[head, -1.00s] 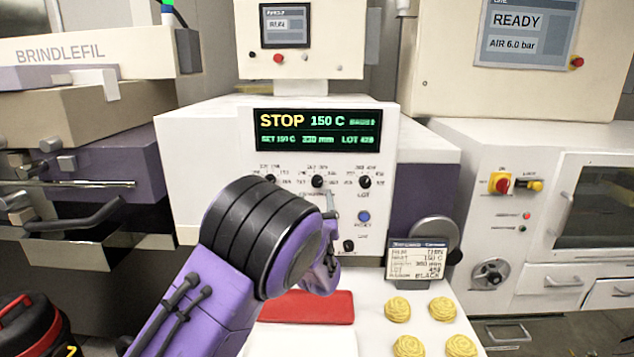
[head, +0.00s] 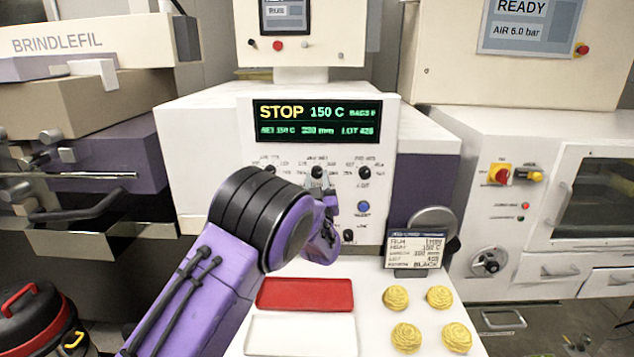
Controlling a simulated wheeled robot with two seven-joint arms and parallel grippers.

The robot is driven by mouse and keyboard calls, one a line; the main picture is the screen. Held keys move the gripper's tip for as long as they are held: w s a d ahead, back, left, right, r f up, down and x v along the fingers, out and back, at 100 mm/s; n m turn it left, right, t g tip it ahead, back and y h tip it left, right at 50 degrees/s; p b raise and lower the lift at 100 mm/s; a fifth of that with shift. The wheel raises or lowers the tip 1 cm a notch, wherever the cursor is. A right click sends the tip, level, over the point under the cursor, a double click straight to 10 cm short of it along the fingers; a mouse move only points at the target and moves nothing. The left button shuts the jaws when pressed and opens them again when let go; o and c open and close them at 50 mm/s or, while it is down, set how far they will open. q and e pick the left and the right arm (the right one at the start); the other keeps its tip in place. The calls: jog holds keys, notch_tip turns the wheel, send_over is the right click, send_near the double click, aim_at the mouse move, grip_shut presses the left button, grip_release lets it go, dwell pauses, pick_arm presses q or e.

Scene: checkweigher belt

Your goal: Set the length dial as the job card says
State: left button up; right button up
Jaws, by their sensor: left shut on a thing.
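The panel of the white machine (head: 220,140) has a row of three black dials. The middle dial (head: 317,171), which I take for the length dial, is at the fingertips of my left gripper (head: 322,182). The gripper is shut on it; the purple wrist covers part of the panel below. The left dial (head: 270,170) and right dial (head: 365,173) are free. The display (head: 318,121) reads STOP, 150 C and a length in mm whose first digit is blurred. The job card (head: 414,249) stands at the lower right; its length line is too blurred to read surely. My right gripper is out of view.
A blue button (head: 363,208) and a small black knob (head: 348,236) sit below the dials. A red tray (head: 305,294), a white tray (head: 300,335) and several yellow pasta nests (head: 405,337) lie on the white surface in front.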

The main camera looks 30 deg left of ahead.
pick_arm(q)
jog(key=shift+f+n+g+y+b, duration=0.2)
jog(key=shift+n+g+y+b, duration=0.1)
jog(key=shift+n+b, duration=0.55)
jog(key=n, duration=0.1)
jog(key=n+g+y+b, duration=0.1)
jog(key=n, duration=0.1)
jog(key=shift+w+d+n, duration=0.1)
jog(key=shift+d+n, duration=0.05)
jog(key=shift+n, duration=0.1)
jog(key=shift+w+d+r+n+g+y+b, duration=0.15)
jog(key=shift+n+g+b, duration=0.5)
jog(key=shift+n, duration=0.65)
jog(key=shift+s+r+n+g+y+b, duration=0.1)
jog(key=shift+n+g+y+b, duration=0.15)
jog(key=shift+n+g+b, duration=0.75)
jog(key=shift+n+t+p, duration=0.25)
jog(key=shift+n+p, duration=0.1)
jog(key=shift+n, duration=0.15)
